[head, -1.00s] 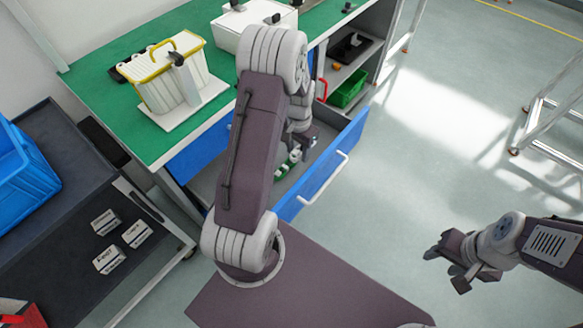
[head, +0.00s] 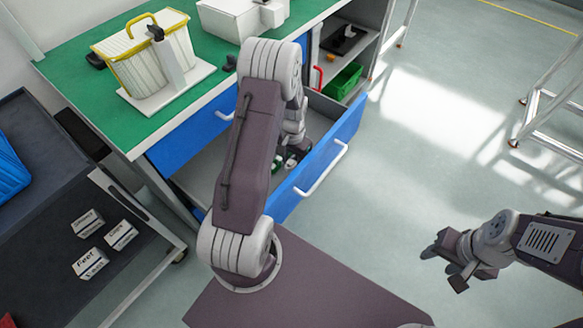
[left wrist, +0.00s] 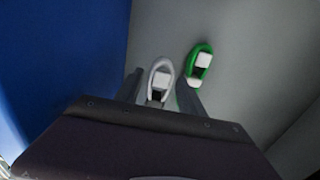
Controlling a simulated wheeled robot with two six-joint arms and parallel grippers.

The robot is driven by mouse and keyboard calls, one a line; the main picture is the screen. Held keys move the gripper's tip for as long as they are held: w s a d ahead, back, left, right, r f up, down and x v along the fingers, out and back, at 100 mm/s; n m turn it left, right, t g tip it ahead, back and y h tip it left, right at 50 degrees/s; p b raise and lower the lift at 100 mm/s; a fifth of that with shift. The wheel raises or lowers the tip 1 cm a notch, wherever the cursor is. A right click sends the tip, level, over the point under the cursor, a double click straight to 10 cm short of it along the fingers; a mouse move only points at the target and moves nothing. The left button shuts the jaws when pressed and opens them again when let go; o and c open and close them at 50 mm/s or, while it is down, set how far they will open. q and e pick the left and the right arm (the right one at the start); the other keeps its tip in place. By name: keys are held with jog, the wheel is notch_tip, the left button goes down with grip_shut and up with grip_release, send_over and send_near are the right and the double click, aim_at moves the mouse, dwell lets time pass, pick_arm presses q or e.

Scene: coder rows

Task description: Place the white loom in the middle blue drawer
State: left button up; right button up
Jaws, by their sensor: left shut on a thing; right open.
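A blue-fronted drawer (head: 345,130) stands pulled out below the green-topped bench in the head view. My left gripper (left wrist: 160,92) is inside it, shut on the white loom (left wrist: 160,80), which shows as a pale loop with a white block between the fingers. A green loom (left wrist: 200,62) with white ends lies just right of it on the grey drawer floor. In the head view my left arm hides most of the gripper and the white loom. I cannot tell whether the white loom touches the floor. My right gripper (head: 455,265) is open and empty, out over the floor.
A closed blue drawer front (head: 185,140) is at the bench's left. A white basket with yellow trim (head: 150,55) and a white box (head: 235,18) stand on the bench. A dark cart (head: 50,180) with labelled blocks is at left.

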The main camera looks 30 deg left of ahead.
aim_at(292, 161)
pick_arm(q)
jog(key=shift+f+b, duration=0.7)
jog(key=shift+f, duration=1.1)
jog(key=shift+f, duration=0.15)
jog(key=o, duration=1.1)
notch_tip(292, 161, up, 12)
jog(key=p, duration=0.4)
jog(key=shift+r+p, duration=0.2)
jog(key=shift+p, duration=0.15)
